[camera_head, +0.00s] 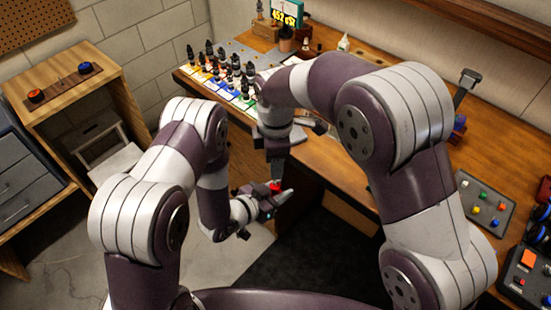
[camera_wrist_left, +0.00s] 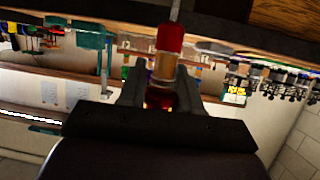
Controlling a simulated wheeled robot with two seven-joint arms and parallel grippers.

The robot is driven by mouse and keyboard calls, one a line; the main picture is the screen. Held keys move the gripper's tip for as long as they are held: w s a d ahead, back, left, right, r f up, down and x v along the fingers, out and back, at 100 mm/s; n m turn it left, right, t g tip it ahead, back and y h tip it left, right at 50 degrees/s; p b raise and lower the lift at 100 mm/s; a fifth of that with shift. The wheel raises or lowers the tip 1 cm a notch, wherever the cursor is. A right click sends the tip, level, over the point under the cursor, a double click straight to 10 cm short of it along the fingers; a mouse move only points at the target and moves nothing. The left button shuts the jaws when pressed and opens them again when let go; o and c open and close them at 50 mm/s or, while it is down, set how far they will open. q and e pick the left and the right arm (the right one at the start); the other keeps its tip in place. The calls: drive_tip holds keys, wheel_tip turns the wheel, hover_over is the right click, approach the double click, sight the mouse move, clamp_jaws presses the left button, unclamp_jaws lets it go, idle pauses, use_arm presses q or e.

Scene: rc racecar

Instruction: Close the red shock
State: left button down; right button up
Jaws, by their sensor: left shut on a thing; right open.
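The red shock (camera_wrist_left: 165,62) is upright in the left wrist view, with a red upper cap, an amber middle and a red lower part. A thin silver rod (camera_wrist_left: 175,10) extends from its top. My left gripper (camera_wrist_left: 158,88) is shut on the shock's lower part, with one dark finger on each side. In the head view only a small red part of the shock (camera_head: 274,187) shows at my left gripper (camera_head: 268,197), in front of the desk. My right gripper (camera_head: 276,170) points down just above it and is open. The right fingertips are partly hidden, and contact with the shock cannot be told.
The wooden desk (camera_head: 335,170) stands behind both grippers, with several dark shocks (camera_head: 222,68) on coloured mats at its back left. A grey button panel (camera_head: 485,203) lies at the right. A wooden stand (camera_head: 85,75) with red and blue buttons is at the left. Open floor lies below.

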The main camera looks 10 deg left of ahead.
drive_tip(key=n, duration=0.8)
drive_tip(key=shift+s, duration=0.1)
drive_tip(key=shift+f, duration=4.05)
clamp_jaws()
drive_tip(key=m, duration=0.3)
